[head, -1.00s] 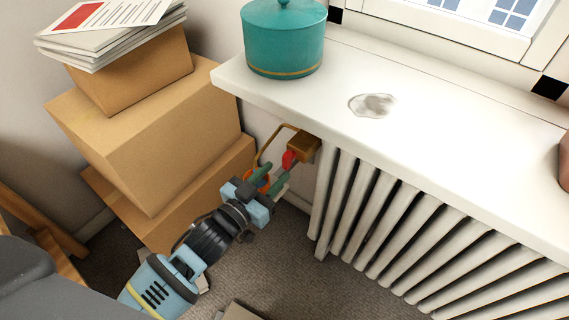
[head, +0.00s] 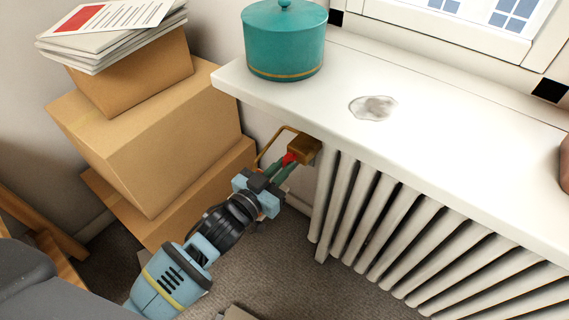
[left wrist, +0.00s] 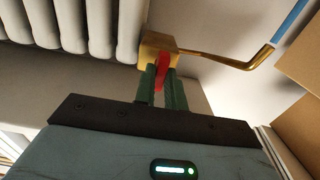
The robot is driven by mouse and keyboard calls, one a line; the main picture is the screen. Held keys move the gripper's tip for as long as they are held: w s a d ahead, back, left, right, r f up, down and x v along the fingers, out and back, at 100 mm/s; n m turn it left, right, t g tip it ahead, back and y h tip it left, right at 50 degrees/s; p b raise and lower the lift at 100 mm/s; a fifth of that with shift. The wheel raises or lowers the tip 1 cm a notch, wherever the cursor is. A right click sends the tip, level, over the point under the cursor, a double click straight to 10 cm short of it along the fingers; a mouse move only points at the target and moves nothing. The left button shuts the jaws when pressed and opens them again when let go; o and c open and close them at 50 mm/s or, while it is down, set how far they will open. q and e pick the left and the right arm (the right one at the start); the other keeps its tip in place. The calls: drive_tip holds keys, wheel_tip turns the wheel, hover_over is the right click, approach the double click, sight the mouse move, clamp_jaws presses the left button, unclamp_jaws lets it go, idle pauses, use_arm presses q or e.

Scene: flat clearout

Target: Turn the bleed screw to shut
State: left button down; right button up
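The bleed screw's red tab (head: 290,158) sticks out of a brass block (head: 305,148) at the near-left top corner of the radiator, under the sill. The red tab (left wrist: 162,72) and block (left wrist: 157,46) also show in the left wrist view. My left gripper (head: 279,170) reaches up to the tab from the lower left. In the left wrist view its green fingers (left wrist: 161,84) lie close on both sides of the tab, with little gap, and look shut on it. The fingers hide part of the tab. My right gripper is not in view.
A bent brass pipe (head: 268,145) runs from the block. The white radiator (head: 400,235) stands right, below the sill (head: 440,125) with a teal pot (head: 284,42). Stacked cardboard boxes (head: 150,130) with papers stand close on the left. Carpet lies below.

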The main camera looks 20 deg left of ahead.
use_arm(q)
drive_tip(key=shift+r+m+p, duration=0.1)
drive_tip(key=shift+m+p, duration=0.45)
drive_tip(key=shift+m, duration=1.55)
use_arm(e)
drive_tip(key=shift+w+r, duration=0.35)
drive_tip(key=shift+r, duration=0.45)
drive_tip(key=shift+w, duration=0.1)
use_arm(q)
drive_tip(key=m+p, duration=0.1)
drive_tip(key=m, duration=0.2)
drive_tip(key=shift+m, duration=1)
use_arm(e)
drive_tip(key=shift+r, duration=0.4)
